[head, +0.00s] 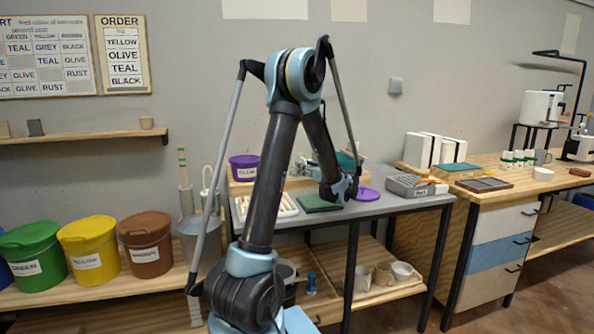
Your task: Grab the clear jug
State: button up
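I cannot make out a clear jug for certain in the head view. Two tall, narrow see-through vessels stand behind the grey bucket at left of centre: one clear cylinder (186,200) with a striped stick in it, and another beside it, partly hidden by my arm. My arm rises from the lower middle and bends down over the grey table (385,207). My gripper (345,191) is at the arm's far end, near a green mat (316,203) and a purple lid (368,194). Its fingers are too small and hidden to tell whether they are open.
Green (30,262), yellow (88,256) and brown (146,250) lidded buckets stand on a low wooden bench at left. A grey block (412,185) sits at the table's right. Mugs (402,271) are on the shelf below. A wooden counter (497,202) with drawers stands at right.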

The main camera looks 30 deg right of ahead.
jog(key=shift+c, duration=0.4)
grip_shut()
jog(key=shift+r, duration=0.15)
